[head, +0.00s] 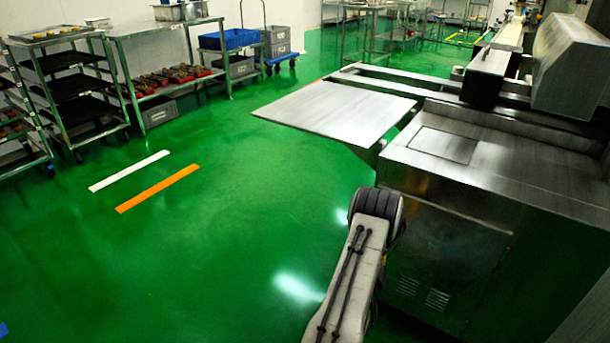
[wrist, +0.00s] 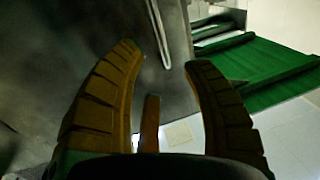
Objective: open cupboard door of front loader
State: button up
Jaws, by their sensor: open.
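The front loader (head: 490,170) is a steel machine at the right of the head view. Its cupboard door (head: 450,250) is a dark flat panel on its side, with vent slots low down, and looks shut. My arm reaches up beside it, and its far end hides my gripper there. In the wrist view my gripper (wrist: 162,56) is open, its two ridged fingers spread before a dark metal surface (wrist: 60,40). A thin pale bar (wrist: 158,30), perhaps a handle, shows just beyond the fingertips. I see no contact with it.
A flat steel plate (head: 335,108) juts out left from the loader. Racks (head: 75,85) and a steel table (head: 165,30) stand at the upper left. A blue trolley (head: 280,62) and crates are at the back.

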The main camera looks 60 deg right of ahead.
jog(key=w+a+r+n+t+y+p, duration=0.2)
jog(key=w+r+p, duration=0.3)
jog(key=w+r, duration=0.3)
jog(key=w+a+r+n+t+y+p, duration=0.2)
jog(key=w+a+r+y+p, duration=0.2)
jog(key=w+r, duration=0.5)
jog(key=shift+w+a+n+p, duration=0.3)
jog(key=shift+w+a+p, duration=0.4)
jog(key=shift+w, duration=0.35)
jog(key=shift+r, duration=0.1)
jog(key=w+a+r+n+y+p, duration=0.35)
jog(key=a+r+p, duration=0.35)
jog(key=a+r, duration=0.4)
jog(key=w+a+r+n+y+p, duration=0.2)
jog(key=w+a+r+y+p, duration=0.15)
jog(key=a+r+p, duration=0.55)
jog(key=s+a+r+n+g+y+p, duration=0.2)
jog(key=s+a+r+p, duration=0.3)
jog(key=s+a+r, duration=0.3)
jog(key=s+a+r+n+g+y+p, duration=0.2)
jog(key=s+a+r+p, duration=0.3)
jog(key=s+a+r, duration=0.4)
jog(key=s+a+n, duration=0.1)
jog(key=s+a, duration=0.1)
jog(key=a, duration=0.3)
jog(key=shift+y, duration=0.3)
